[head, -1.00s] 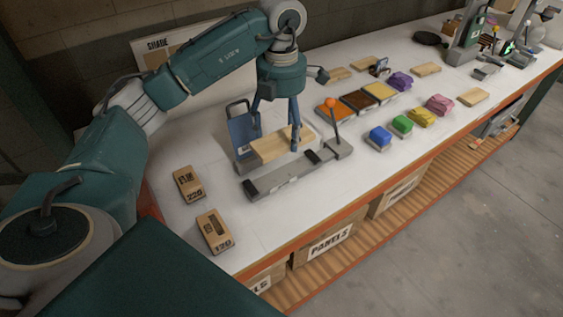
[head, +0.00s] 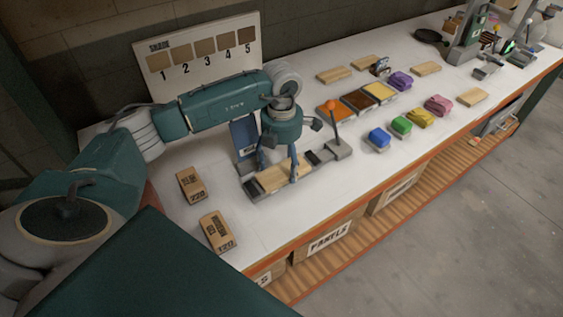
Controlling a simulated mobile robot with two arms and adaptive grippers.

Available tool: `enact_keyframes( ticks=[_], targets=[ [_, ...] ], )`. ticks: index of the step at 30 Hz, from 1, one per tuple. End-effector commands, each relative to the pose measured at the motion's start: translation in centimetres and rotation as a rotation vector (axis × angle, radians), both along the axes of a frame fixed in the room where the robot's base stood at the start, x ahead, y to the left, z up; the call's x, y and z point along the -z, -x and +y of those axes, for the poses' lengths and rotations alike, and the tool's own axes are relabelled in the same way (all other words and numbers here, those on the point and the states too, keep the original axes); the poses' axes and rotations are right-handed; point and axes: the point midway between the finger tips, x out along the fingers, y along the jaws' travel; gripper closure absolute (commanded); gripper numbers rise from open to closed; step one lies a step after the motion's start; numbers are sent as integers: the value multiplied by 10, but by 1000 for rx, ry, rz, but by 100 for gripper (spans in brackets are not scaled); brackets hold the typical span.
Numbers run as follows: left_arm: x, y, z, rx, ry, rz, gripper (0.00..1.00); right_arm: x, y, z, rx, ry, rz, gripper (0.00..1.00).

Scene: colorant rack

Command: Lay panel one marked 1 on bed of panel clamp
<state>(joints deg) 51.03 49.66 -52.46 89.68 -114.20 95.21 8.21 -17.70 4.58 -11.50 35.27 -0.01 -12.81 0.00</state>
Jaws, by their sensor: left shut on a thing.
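A light wooden panel (head: 270,181) is between the fingers of my left gripper (head: 279,172), which is shut on it. The panel lies flat, at the grey panel clamp (head: 314,158), a low metal frame with an upright lever and orange knob (head: 332,105). The panel appears down on or very close to the clamp's bed; I cannot tell whether it touches. No number can be read on the panel. The gripper fingers hide part of the panel and bed. My right gripper is not in view.
Sanding blocks marked 220 (head: 191,185) and 120 (head: 217,231) lie left of the clamp. A shade board (head: 200,50) stands behind my left arm. Colour trays (head: 358,101), bright cloths (head: 401,125) and other wooden panels (head: 425,69) lie to the right.

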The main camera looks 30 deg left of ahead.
Motion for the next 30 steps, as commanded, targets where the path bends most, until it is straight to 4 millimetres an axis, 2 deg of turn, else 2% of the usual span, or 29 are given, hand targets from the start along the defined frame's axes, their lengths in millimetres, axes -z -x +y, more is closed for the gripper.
enact_keyframes(
  ticks=[4, 5, 7, 18, 20, 23, 30],
  targets=[
    [4, 0, 0, 0, 0, 0, 57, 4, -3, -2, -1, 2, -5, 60],
    [3, 0, 0, 0, 0, 0, 24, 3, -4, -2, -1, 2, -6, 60],
    [2, 0, 0, 0, 0, 0, 11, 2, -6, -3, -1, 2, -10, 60],
    [-3, 0, 0, -1, 0, 0, 11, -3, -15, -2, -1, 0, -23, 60],
    [-5, -1, 0, 0, 0, -2, 11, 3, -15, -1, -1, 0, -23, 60],
    [-20, -1, 1, -1, -1, -5, 11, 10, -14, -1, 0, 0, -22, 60],
    [-72, -2, 0, 0, 0, -7, 11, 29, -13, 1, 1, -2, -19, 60]
  ],
)
